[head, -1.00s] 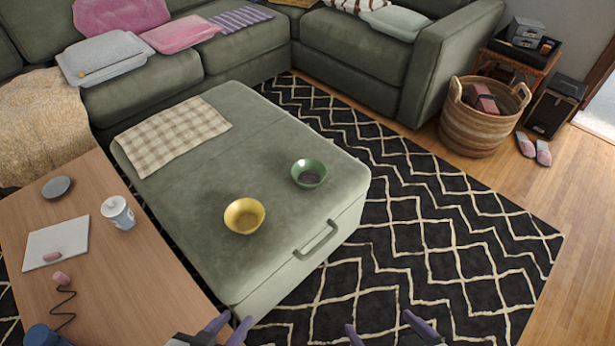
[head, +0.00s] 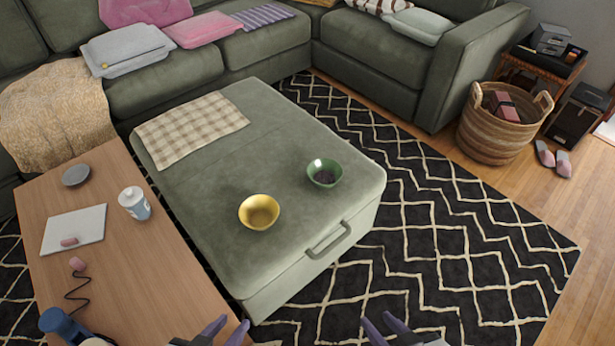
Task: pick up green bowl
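The green bowl (head: 324,173) sits upright on the green ottoman (head: 215,190), near its right edge. It looks empty, with a darker inside bottom. A yellow bowl (head: 259,212) sits on the ottoman to the left of it and nearer to me. My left gripper (head: 226,330) shows at the bottom edge, its two purple fingers apart with nothing between them. My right gripper (head: 384,325) is also at the bottom edge, fingers apart and empty. Both grippers are well short of the green bowl, and their lower parts are cut off by the frame.
A wooden table (head: 140,265) with a cup (head: 134,203), a grey dish (head: 76,175) and a white tablet-like slab (head: 74,229) stands at left. A checkered cloth (head: 190,128) lies on the ottoman. The patterned rug (head: 450,240) to the right is clear. A wicker basket (head: 490,132) stands farther back.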

